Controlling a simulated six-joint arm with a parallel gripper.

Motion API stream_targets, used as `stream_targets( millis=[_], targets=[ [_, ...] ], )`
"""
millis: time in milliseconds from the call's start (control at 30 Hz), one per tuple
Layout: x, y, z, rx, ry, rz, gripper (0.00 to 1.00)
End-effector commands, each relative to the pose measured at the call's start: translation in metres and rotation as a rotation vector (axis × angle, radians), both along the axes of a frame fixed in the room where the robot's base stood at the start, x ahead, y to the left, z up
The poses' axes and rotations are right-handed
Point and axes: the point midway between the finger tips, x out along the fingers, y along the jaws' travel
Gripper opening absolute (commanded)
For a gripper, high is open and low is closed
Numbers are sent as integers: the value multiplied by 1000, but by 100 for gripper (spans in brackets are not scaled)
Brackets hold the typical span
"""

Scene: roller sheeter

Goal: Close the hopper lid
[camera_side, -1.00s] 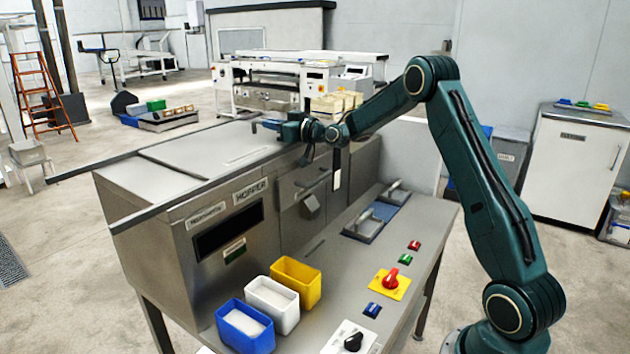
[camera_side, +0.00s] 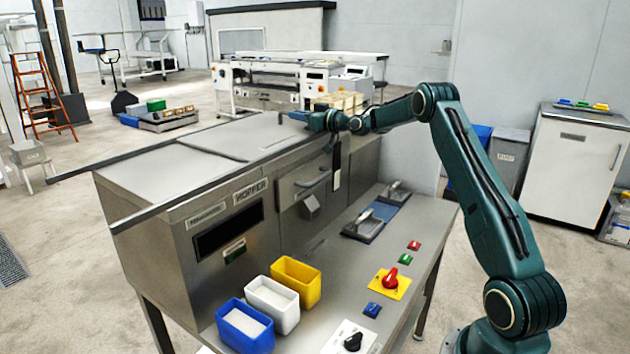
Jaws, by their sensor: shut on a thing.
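The hopper lid (camera_side: 232,138) is a flat grey panel on top of the steel machine, lying level. Its left edge rests partway along the top, with bare flat steel to its left. My gripper (camera_side: 294,116) is at the lid's far right end, low over the top of the machine. It is shut on the lid there, though the exact grip point is small and partly hidden by the wrist. The hopper housing (camera_side: 228,235) below carries a HOPPER label and a dark window. I cannot make out an open hopper mouth from this side.
Blue (camera_side: 244,330), white (camera_side: 272,303) and yellow (camera_side: 296,283) bins stand on the front shelf. A red knob (camera_side: 389,281) and several buttons sit to their right. Two handled tools rest on a blue mat (camera_side: 378,212). A rail (camera_side: 160,205) runs along the machine's top front edge.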

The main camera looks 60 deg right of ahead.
Motion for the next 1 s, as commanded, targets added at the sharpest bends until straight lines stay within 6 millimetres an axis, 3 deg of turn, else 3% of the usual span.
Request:
stream_targets(
  millis=[167, 200, 300, 733, 1000],
  targets=[
    [-1, -7, 2, -9, -3, -17, 0],
    [-2, -8, 2, -9, -3, -18, 15],
    [-2, -7, 2, -9, -3, -18, 34],
    [-3, -4, 1, -5, -2, -10, 34],
    [-17, -4, 1, -5, -1, -10, 34]
  ],
)
